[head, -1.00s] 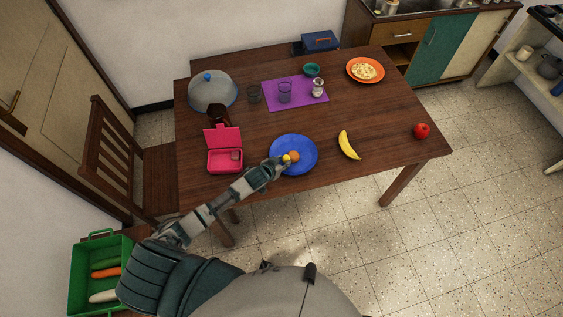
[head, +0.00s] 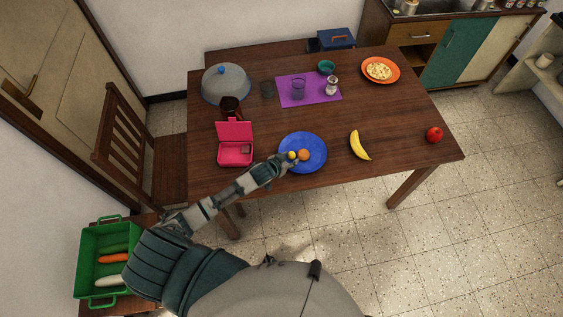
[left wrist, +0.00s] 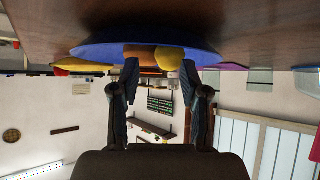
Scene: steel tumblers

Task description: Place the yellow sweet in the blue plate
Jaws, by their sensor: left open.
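The blue plate (head: 318,141) lies near the front edge of the table. The yellow sweet (head: 291,155) is at the plate's left part, beside a round orange fruit (head: 304,155). My left gripper (head: 285,161) is at the plate's left front edge, close to the sweet. In the left wrist view, which is upside down, the yellow sweet (left wrist: 168,58) appears to rest on the plate (left wrist: 95,50). The open fingers (left wrist: 160,76) stand apart on either side, with the sweet and the orange fruit (left wrist: 139,53) seen between them. My right gripper is not in view.
A pink lunch box (head: 236,153) stands open left of the plate. A banana (head: 360,145) and red apple (head: 434,134) lie to the right. A purple mat (head: 315,92) with a glass and shaker is behind. The table's right front is mostly clear.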

